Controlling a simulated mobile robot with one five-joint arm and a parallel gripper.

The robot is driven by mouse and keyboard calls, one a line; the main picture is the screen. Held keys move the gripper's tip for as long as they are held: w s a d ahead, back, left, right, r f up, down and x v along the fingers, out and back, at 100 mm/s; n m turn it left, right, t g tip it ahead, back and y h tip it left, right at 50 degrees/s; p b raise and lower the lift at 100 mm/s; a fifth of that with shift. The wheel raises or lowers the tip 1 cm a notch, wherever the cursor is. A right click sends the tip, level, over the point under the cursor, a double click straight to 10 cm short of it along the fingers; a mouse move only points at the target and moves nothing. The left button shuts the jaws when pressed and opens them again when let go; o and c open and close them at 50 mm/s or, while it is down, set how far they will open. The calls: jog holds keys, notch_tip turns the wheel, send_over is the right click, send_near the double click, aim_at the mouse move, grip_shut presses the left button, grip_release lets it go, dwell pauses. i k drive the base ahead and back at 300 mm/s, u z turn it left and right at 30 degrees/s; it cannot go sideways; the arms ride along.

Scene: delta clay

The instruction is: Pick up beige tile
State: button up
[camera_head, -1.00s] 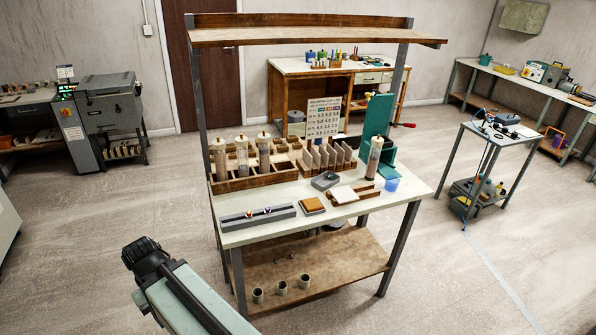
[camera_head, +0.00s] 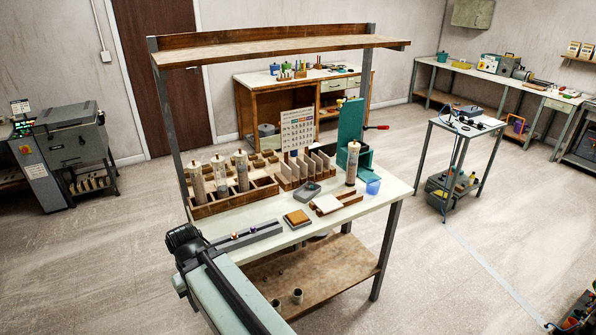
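A pale off-white to beige tile (camera_head: 327,203) lies on a wooden holder at the right front of the workbench (camera_head: 370,200). A tan-orange tile (camera_head: 297,216) lies on a dark block to its left. Several pale upright tiles (camera_head: 318,163) stand in a wooden rack behind them. I cannot tell for sure which one is the beige tile. My arm shows at the lower left, with a dark joint near the bench's left front corner. My gripper's fingers are not visible.
A grey rail with small balls (camera_head: 245,237) lies along the front left edge. An overhead shelf (camera_head: 280,48) spans the bench.

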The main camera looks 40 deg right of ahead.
aim_at(286, 170)
jog(key=i, duration=1.3)
jog(key=u, duration=0.25)
